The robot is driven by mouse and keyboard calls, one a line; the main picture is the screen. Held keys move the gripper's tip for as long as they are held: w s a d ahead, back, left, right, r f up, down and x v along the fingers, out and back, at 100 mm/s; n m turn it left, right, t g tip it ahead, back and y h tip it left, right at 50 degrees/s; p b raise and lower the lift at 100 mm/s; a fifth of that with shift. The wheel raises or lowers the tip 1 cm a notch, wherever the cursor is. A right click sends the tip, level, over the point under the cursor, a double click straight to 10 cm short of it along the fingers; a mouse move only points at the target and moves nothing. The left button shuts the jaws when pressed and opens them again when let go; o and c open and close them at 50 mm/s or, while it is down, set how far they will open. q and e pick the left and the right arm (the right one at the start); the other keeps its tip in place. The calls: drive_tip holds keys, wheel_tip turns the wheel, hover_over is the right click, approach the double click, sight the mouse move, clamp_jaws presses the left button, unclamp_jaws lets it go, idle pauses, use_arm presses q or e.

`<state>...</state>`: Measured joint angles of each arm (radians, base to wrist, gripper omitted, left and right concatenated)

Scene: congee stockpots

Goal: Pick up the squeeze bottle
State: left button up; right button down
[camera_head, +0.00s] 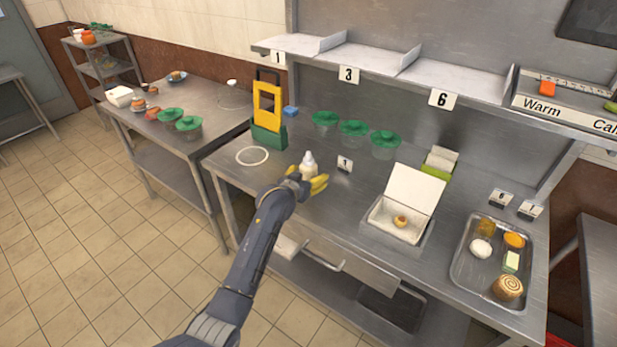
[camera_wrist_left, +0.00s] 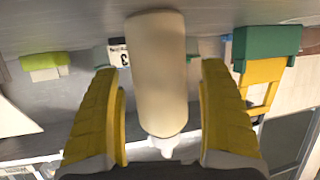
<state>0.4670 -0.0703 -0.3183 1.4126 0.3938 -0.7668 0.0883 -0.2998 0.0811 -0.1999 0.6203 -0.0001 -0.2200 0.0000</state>
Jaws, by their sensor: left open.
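The squeeze bottle (camera_head: 308,166) is cream-coloured with a pale nozzle and stands on the steel counter in the head view. My left gripper (camera_head: 316,184) is at the bottle, its yellow fingers low beside it. In the left wrist view the bottle (camera_wrist_left: 158,75) lies between the two yellow fingers of the left gripper (camera_wrist_left: 160,115), with a visible gap on each side. The left gripper is open. The view is upside down there, with the nozzle pointing to the bottom. My right gripper is not in view.
A yellow and green stand (camera_head: 268,115) is behind and left of the bottle. A number card (camera_head: 345,164) stands just right of it. Green-lidded containers (camera_head: 354,128) line the back. A white open box (camera_head: 411,190) and a metal tray (camera_head: 462,262) are to the right.

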use_arm(q)
drive_tip(key=shift+c, duration=0.4)
drive_tip(key=c, duration=0.8)
drive_tip(key=shift+r, duration=0.1)
